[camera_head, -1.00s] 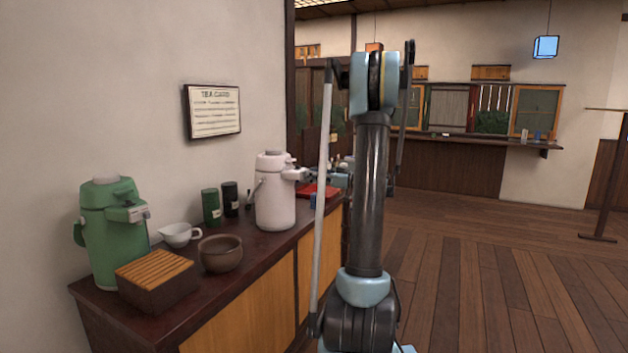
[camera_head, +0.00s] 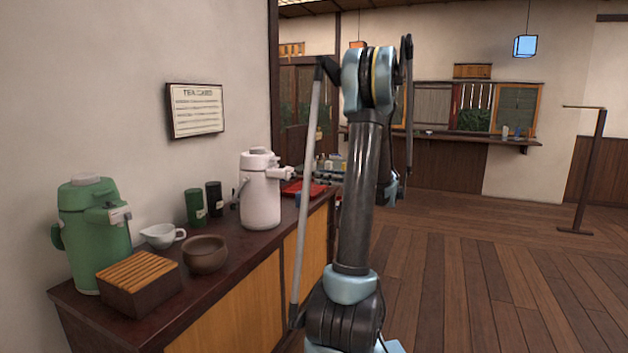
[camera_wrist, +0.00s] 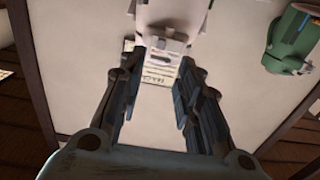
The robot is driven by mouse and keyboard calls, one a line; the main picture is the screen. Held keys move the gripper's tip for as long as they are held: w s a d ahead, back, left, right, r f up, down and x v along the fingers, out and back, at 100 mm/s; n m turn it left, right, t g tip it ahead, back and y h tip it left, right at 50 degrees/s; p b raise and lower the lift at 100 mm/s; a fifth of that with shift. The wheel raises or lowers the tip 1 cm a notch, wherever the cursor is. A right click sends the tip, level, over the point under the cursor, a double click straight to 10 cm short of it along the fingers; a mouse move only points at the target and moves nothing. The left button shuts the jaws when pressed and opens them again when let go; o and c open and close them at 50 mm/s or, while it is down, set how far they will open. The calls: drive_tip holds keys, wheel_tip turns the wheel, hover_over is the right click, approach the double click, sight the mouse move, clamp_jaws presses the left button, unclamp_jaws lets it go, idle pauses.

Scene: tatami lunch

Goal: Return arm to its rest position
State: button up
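My arm stands upright in front of the counter in the head view, its elbow high and its forearm mostly hidden behind the upper arm. My gripper (camera_wrist: 160,95) shows in the wrist view with its two dark fingers apart and nothing between them. In the head view my gripper is not clearly visible.
A dark counter (camera_head: 235,254) along the left wall holds a green air pot (camera_head: 88,240), the white air pot (camera_head: 260,195), a slatted box (camera_head: 140,285), a brown bowl (camera_head: 205,256), a white spouted cup (camera_head: 160,236) and a red tray (camera_head: 303,188). Open wooden floor (camera_head: 480,275) lies right.

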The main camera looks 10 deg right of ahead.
drive_tip(key=shift+s+d, duration=0.4)
drive_tip(key=shift+d, duration=0.1)
drive_tip(key=s+a+f+m+g+h, duration=0.3)
drive_tip(key=s+a+f, duration=0.1)
drive_tip(key=s+a, duration=0.55)
drive_tip(key=s+a+f+m+g+h, duration=0.3)
drive_tip(key=s+a+h, duration=0.1)
drive_tip(key=s+a, duration=0.5)
drive_tip(key=s+d+f+m+g+h, duration=0.1)
drive_tip(key=s+d+f+m+h, duration=0.1)
drive_tip(key=s+f, duration=0.4)
drive_tip(key=s+d+f+m+g+h, duration=0.1)
drive_tip(key=s+d+f+h, duration=0.4)
drive_tip(key=s, duration=1)
drive_tip(key=shift+f+m+h, duration=0.4)
drive_tip(key=shift+f+m, duration=0.25)
drive_tip(key=shift+m, duration=0.15)
drive_tip(key=shift+w+f, duration=0.2)
drive_tip(key=shift+w, duration=0.25)
